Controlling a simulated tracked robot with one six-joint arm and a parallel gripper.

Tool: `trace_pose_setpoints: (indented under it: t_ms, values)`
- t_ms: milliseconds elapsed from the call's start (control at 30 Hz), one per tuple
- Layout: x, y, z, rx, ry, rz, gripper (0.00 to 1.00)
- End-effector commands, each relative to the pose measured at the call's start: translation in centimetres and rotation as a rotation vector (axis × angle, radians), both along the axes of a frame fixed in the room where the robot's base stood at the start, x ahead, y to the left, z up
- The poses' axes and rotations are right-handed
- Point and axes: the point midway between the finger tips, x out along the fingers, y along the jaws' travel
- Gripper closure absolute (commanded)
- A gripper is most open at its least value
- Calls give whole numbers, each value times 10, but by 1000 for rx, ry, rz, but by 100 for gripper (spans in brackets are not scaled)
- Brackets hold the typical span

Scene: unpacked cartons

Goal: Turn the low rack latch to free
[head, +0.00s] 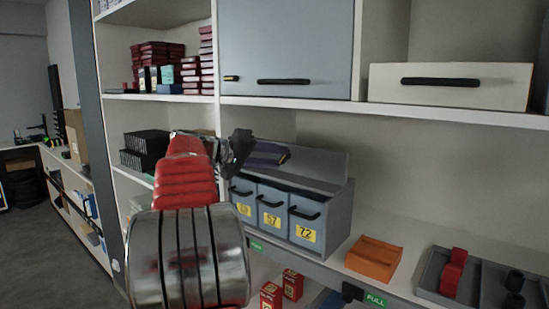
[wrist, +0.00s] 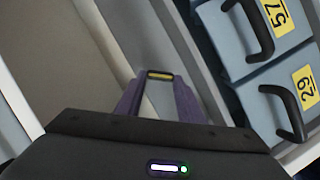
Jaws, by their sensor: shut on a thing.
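My gripper (wrist: 160,75) has purple fingers and is shut on a small dark piece with a yellow strip (wrist: 159,76). The piece looks like a latch, with the same colours as the one on the upper cabinet door. In the head view my gripper (head: 268,153) reaches over the top of the blue-grey bin rack (head: 333,215), at the rack's raised back. The held piece cannot be made out there. Which way the latch is turned cannot be told.
The rack has drawers with black handles, marked 62 (head: 243,209), 57 (head: 270,218) and 72 (head: 307,234). An orange tray (head: 374,258) sits to its right. A grey cabinet door (head: 285,45) with a latch (head: 231,78) and a white drawer (head: 450,86) are above.

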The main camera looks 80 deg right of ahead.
Motion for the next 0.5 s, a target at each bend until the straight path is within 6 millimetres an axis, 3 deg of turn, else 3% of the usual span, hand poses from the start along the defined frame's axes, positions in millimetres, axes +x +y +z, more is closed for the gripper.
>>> trace_pose_setpoints:
  t_ms: [500]
  values:
    - [6,-3,-9,186,429,11,88]
